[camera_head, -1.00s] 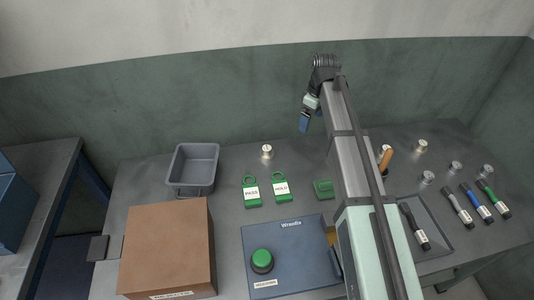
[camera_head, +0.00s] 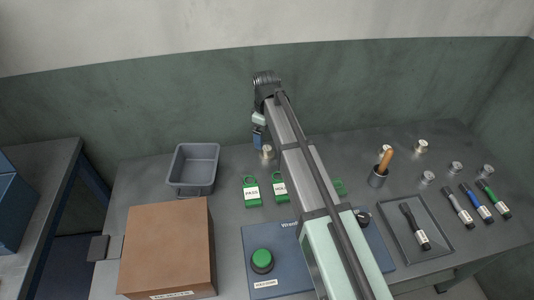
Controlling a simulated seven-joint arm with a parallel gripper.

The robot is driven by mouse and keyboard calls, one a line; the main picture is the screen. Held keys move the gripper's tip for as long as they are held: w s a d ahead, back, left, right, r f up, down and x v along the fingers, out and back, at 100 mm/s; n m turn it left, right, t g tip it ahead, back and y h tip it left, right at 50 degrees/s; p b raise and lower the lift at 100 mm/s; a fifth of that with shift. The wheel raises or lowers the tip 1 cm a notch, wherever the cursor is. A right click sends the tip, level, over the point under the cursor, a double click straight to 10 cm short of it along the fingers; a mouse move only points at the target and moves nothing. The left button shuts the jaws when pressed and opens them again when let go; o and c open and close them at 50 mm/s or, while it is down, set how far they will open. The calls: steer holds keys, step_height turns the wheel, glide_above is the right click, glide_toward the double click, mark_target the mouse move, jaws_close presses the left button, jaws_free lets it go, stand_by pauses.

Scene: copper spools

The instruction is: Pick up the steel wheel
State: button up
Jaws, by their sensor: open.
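A small silvery round piece (camera_head: 267,153), which looks like the steel wheel, stands alone on the grey table right of the grey bin. Several similar small metal pieces stand at the back right, one of them here (camera_head: 421,146); they are too small to tell apart surely. My gripper (camera_head: 258,142), with blue fingers, points down just behind and left of the lone piece. It is open, and no held thing shows. Whether it touches the piece cannot be told.
A grey bin (camera_head: 187,185) and a brown box (camera_head: 165,250) stand left. Green padlock-shaped tags (camera_head: 251,192) lie in front. A blue box with a green button (camera_head: 262,261) is nearer.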

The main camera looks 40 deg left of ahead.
mark_target(267, 148)
steer(key=shift+w+d+f, duration=0.1)
steer(key=shift+d+f, duration=0.05)
steer(key=shift+f, duration=1.7)
steer(key=shift+d+f, duration=0.1)
steer(key=shift+f, duration=1.75)
steer(key=c, duration=1.1)
